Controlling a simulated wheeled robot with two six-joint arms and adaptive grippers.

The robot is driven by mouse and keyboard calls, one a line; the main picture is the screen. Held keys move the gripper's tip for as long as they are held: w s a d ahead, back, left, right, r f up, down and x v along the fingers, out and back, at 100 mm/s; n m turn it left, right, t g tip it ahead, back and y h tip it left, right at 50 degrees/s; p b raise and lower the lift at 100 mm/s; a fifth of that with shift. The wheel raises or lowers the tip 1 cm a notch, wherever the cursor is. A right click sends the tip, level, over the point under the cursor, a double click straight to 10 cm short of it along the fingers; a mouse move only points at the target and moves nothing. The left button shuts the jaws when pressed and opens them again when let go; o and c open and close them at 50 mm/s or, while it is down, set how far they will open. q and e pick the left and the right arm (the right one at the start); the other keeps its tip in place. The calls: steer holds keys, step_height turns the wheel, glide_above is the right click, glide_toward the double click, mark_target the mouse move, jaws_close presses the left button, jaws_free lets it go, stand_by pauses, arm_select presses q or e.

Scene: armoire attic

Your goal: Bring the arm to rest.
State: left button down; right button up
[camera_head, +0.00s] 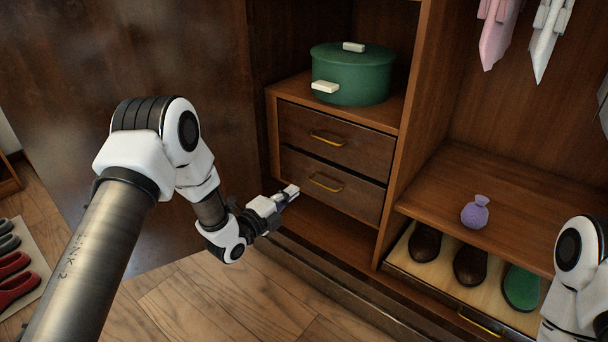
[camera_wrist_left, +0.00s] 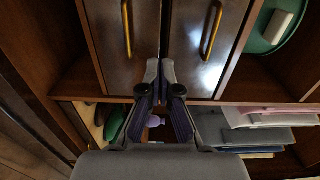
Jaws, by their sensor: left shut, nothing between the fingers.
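My left arm comes in from the left and bends down toward the armoire. Its gripper (camera_head: 288,193) is shut and empty, in front of the lower part of the drawer unit. The fingers also show shut in the left wrist view (camera_wrist_left: 161,90). A gap separates the gripper from the lower drawer (camera_head: 331,186) in the head view. Part of my right arm (camera_head: 577,270) shows at the right edge; its gripper is outside the picture.
A green lidded pot (camera_head: 352,78) stands on the drawer unit. A purple pouch (camera_head: 475,212) sits on the right shelf (camera_head: 520,200), above a pull-out tray (camera_head: 398,262) of shoes. Ties hang at the upper right. The floor (camera_head: 215,300) at front is clear; slippers (camera_head: 14,283) lie far left.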

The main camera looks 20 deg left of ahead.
arm_select(q)
steer(key=s+d+f+n+g+y+p, duration=0.3)
steer(key=s+f+n+g, duration=0.55)
steer(key=s+f, duration=1.25)
steer(key=s+a+n+g+y, duration=0.35)
steer(key=s+n+g, duration=0.75)
steer(key=s, duration=1.1)
step_height(320, 180, up, 38)
steer(key=n+t+p, duration=0.2)
steer(key=n+p, duration=0.1)
steer(key=p, duration=3.5)
steer(key=shift+w+a+p, duration=0.3)
steer(key=shift+t, duration=0.25)
